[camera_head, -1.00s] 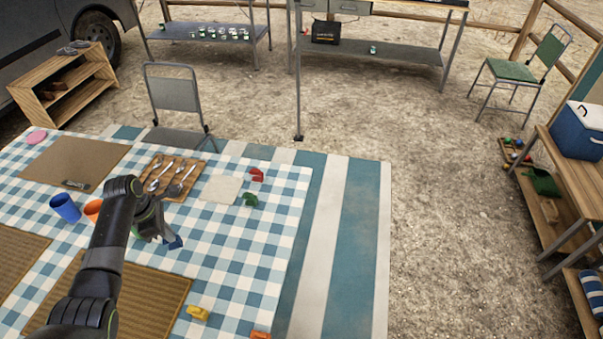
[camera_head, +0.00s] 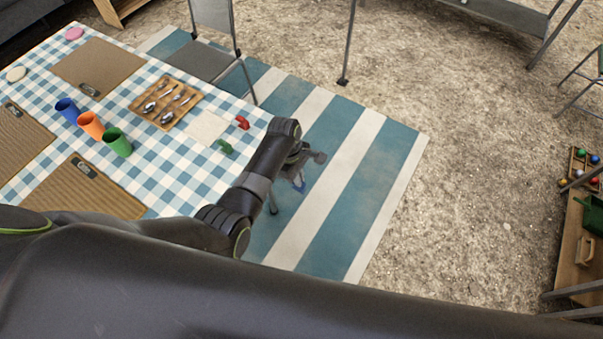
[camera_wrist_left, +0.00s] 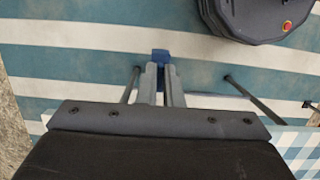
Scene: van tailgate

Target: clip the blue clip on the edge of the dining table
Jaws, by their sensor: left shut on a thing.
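The blue clip (camera_wrist_left: 161,56) is between the fingertips of my left gripper (camera_wrist_left: 161,70), which is shut on it. In the head view the left gripper (camera_head: 302,172) is beyond the right edge of the dining table (camera_head: 185,185), over the striped rug, and a bit of the blue clip (camera_head: 299,184) shows below it. The clip is apart from the table edge. The table has a blue-and-white checked cloth; its corner shows at the lower right of the wrist view. My right gripper is in neither view.
A red clip (camera_head: 242,122) and a green clip (camera_head: 225,146) sit near the table's right edge, by a napkin (camera_head: 207,128). Cups, a cutlery tray (camera_head: 166,102) and placemats are on the table. A chair (camera_head: 213,40) stands behind. The striped rug (camera_head: 345,190) is clear on the right.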

